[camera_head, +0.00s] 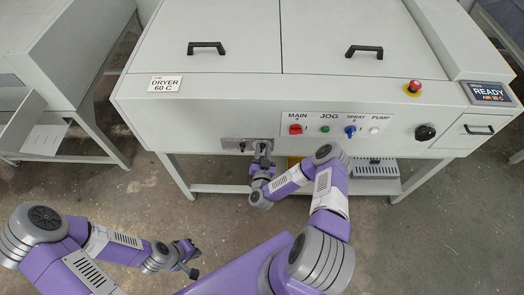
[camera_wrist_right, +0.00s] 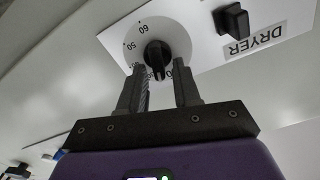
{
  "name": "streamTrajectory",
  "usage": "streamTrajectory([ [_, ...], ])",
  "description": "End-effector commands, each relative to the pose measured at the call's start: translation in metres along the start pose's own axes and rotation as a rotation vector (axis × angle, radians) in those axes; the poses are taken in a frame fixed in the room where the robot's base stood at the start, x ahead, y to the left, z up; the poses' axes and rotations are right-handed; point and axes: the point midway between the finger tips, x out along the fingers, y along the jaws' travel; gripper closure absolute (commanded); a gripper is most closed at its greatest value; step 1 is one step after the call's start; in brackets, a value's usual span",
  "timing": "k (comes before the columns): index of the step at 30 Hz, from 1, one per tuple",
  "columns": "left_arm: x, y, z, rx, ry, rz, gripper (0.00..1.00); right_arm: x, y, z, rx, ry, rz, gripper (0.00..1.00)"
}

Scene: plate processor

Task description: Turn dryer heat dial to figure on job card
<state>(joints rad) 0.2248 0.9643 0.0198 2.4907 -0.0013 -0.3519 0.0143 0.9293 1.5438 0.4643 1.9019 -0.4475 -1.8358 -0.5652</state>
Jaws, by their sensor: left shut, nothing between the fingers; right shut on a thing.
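The job card (camera_head: 165,84) on the machine's front top left reads DRYER 60 C. The dryer heat dial is a black knob (camera_wrist_right: 157,55) on a white round scale (camera_wrist_right: 172,32), seen upside down in the right wrist view; figures 50 and 60 can be read, others are partly hidden. My right gripper (camera_wrist_right: 162,80) is shut on the knob, a finger on each side. Which figure the knob points at I cannot tell. My left gripper (camera_head: 190,262) is shut and empty, low at the left.
A black switch (camera_wrist_right: 232,20) sits beside the dial above a DRYER label. A display (camera_head: 489,93) reads READY. Open floor surrounds my left gripper.

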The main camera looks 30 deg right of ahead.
Motion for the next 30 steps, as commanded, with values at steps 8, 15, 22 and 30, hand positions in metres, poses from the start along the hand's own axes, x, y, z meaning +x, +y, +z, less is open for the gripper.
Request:
streamTrajectory([
  [8, 0.005, -0.002, 0.0, 0.0, 0.0, 0.0, 1.0, -0.001, 0.004, 0.002, 0.264, -0.002, 0.0, 0.98],
  [15, 0.011, -0.004, 0.0, 0.0, 0.0, 0.0, 1.0, -0.001, 0.008, 0.003, 0.492, -0.002, 0.002, 0.98],
  [22, 0.018, -0.007, -0.001, 0.0, 0.0, 0.0, 1.0, -0.001, 0.01, 0.006, 0.712, -0.002, 0.001, 0.98],
  [30, 0.028, -0.011, -0.001, 0.0, 0.0, 0.0, 1.0, -0.001, 0.013, 0.009, 0.969, -0.004, 0.003, 0.98],
])
